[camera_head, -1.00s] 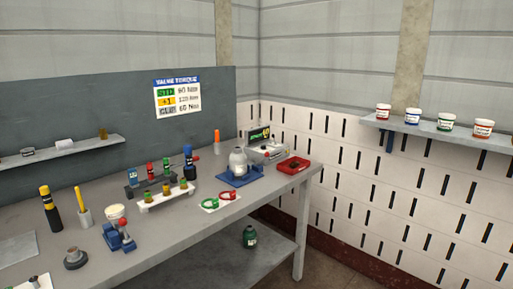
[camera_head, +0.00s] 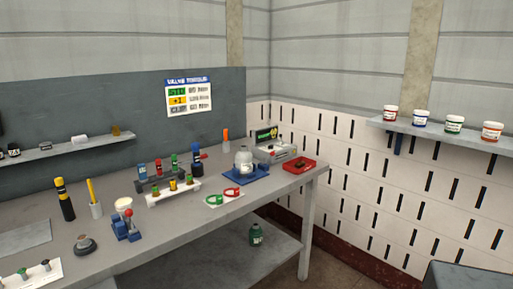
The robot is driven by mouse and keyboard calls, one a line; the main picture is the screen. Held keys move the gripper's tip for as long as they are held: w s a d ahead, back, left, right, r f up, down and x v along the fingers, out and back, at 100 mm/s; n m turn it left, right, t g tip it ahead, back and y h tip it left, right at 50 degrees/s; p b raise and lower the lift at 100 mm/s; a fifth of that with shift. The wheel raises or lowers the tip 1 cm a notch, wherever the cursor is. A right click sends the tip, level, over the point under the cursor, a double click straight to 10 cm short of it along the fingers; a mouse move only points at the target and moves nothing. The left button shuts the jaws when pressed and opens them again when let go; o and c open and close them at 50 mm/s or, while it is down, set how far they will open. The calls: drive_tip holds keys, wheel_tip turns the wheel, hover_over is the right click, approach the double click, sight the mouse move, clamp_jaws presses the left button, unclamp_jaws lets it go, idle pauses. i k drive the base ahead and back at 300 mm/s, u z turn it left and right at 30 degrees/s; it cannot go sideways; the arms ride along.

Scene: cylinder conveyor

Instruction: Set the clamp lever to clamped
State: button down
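A small blue device with an upright lever and red knob (camera_head: 127,213) stands near the front edge of the grey workbench, at the left of the head view. A blue fixture (camera_head: 238,177) farther right on the bench holds a pale grey cylinder (camera_head: 244,158). I cannot tell for sure which of these carries the clamp lever, nor read its setting at this size. My gripper is not in view.
The workbench (camera_head: 190,222) carries a white rack of small parts (camera_head: 172,194), green and red rings (camera_head: 222,198), a red tray (camera_head: 301,166) and a grey machine (camera_head: 276,152). A green bottle (camera_head: 256,235) stands on the lower shelf. A dark grey block (camera_head: 470,276) is at bottom right.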

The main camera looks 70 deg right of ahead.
sight(271, 153)
drive_tip(key=u, duration=0.75)
drive_tip(key=k, duration=2.2)
drive_tip(key=z, duration=0.9)
drive_tip(key=i, duration=0.6)
drive_tip(key=z, duration=0.05)
